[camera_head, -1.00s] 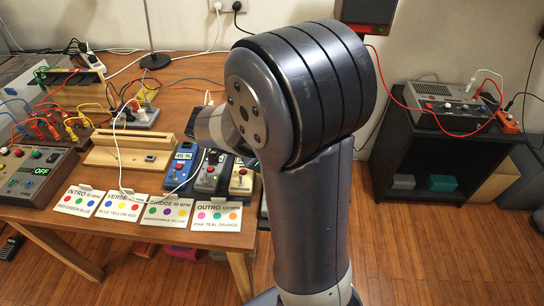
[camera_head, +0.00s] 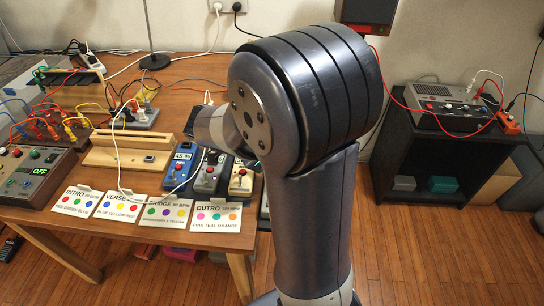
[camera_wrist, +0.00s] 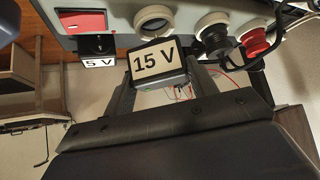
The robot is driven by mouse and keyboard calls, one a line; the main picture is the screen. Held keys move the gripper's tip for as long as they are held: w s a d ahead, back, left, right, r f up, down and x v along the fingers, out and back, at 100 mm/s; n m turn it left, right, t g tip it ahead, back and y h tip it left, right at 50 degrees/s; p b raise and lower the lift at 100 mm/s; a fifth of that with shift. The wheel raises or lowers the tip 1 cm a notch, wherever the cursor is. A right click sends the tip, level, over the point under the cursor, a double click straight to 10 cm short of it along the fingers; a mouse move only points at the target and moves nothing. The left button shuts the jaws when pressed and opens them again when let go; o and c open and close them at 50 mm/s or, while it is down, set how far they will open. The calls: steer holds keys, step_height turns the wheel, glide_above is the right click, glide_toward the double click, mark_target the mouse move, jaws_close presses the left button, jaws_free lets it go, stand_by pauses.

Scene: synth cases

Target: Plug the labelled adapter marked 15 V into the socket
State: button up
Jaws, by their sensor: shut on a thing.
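In the wrist view, a dark adapter with a white label reading 15 V (camera_wrist: 160,63) sits between the two fingers of my gripper (camera_wrist: 161,78), which is shut on it. Just above it is a cream ring-shaped socket (camera_wrist: 155,13) on a grey panel. The adapter's upper edge lies close under the ring; I cannot tell whether they touch. A second dark adapter labelled 5 V (camera_wrist: 98,62) is to the left, below a red rectangle on the panel. In the head view my arm hides my gripper.
Right of the socket are a black knob or plug (camera_wrist: 216,37) and a red one (camera_wrist: 255,37), both in cream collars, with a black cable loop beside them. In the head view a wooden table (camera_head: 235,262) holds devices, cables and cards. A black shelf (camera_head: 400,145) stands right.

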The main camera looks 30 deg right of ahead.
steer(key=shift+f+b, duration=1.2)
steer(key=shift+b, duration=0.05)
steer(key=o, duration=1.1)
steer(key=p+v, duration=0.1)
steer(key=v, duration=1)
steer(key=shift+d, duration=0.1)
steer(key=b+x, duration=0.1)
steer(key=x, duration=0.9)
steer(key=shift+d+f, duration=0.2)
steer(key=shift+f, duration=0.05)
steer(key=shift+r+p, duration=0.45)
steer(key=shift+p, duration=0.15)
steer(key=shift+f, duration=0.1)
